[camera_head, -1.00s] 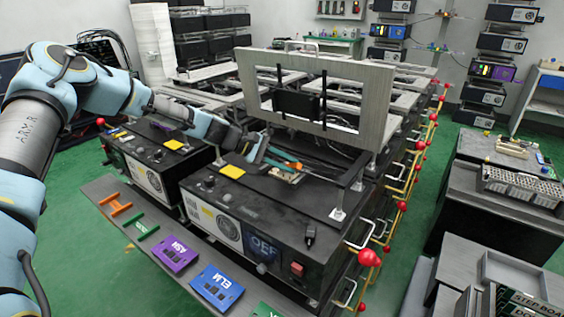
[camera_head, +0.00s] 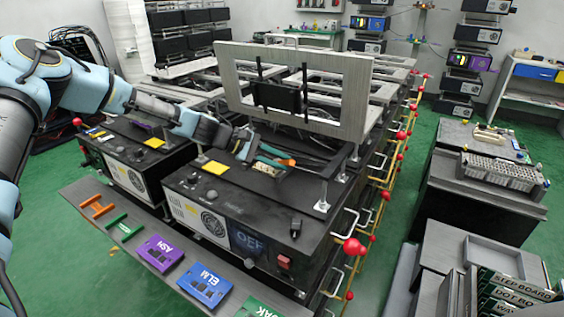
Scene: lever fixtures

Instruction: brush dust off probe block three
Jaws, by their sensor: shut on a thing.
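My gripper (camera_head: 247,146) is shut on a brush with a teal handle (camera_head: 270,150) and an orange part (camera_head: 286,162). It is over the top of the near black machine (camera_head: 250,215), beside the frame stand. A small cream block (camera_head: 265,168), seemingly a probe block, sits on that machine just below the brush. The brush covers part of the block. I cannot tell whether the bristles touch it, read a number on it, or see dust at this size.
A grey upright frame (camera_head: 228,85) with a black box in it stands just behind the gripper. A yellow pad (camera_head: 215,167) lies left of the block. A front shelf holds coloured plates, such as a blue one (camera_head: 205,286). Red-knobbed levers (camera_head: 353,246) stick out on the right side.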

